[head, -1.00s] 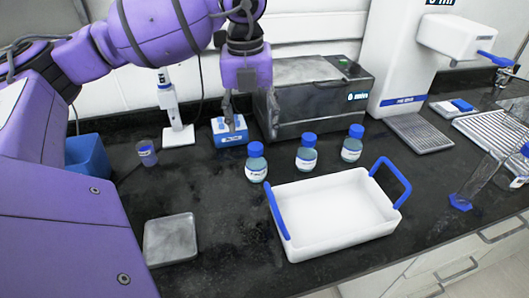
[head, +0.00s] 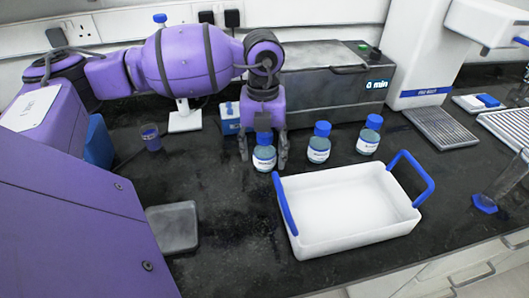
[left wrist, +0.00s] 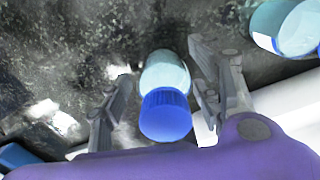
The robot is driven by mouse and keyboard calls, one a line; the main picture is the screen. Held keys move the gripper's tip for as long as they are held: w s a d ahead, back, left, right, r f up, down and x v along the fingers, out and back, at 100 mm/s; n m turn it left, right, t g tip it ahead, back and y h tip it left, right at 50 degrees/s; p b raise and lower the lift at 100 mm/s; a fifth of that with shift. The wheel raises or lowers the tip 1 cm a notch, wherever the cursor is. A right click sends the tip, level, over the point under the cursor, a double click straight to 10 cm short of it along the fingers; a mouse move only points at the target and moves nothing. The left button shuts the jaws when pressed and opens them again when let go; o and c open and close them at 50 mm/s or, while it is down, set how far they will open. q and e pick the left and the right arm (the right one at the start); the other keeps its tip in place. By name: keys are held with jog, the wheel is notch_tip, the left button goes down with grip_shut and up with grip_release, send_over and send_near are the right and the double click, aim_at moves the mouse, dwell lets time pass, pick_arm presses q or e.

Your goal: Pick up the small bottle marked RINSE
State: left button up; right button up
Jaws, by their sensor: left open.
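Three small bottles with blue caps and white labels stand in a row on the dark bench: a left bottle (head: 264,158), a middle bottle (head: 319,148) and a right bottle (head: 369,140). The label words are too small to read, so I cannot tell which is RINSE. My left gripper (head: 264,160) is open, pointing down, with its fingers on either side of the left bottle. In the left wrist view that bottle's blue cap (left wrist: 166,116) lies between the two spread fingers, with gaps visible. My right gripper is not in view.
A white tray (head: 300,247) with blue handles stands just in front of the bottles. A grey boxy machine (head: 325,88) stands behind them. A grey flat plate (head: 173,227) and a small cup (head: 151,139) are on the left. Bench between plate and tray is clear.

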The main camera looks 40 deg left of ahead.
pick_arm(q)
jog(key=c, duration=1.3)
jog(key=shift+c, duration=0.3)
jog(key=shift+r, duration=0.2)
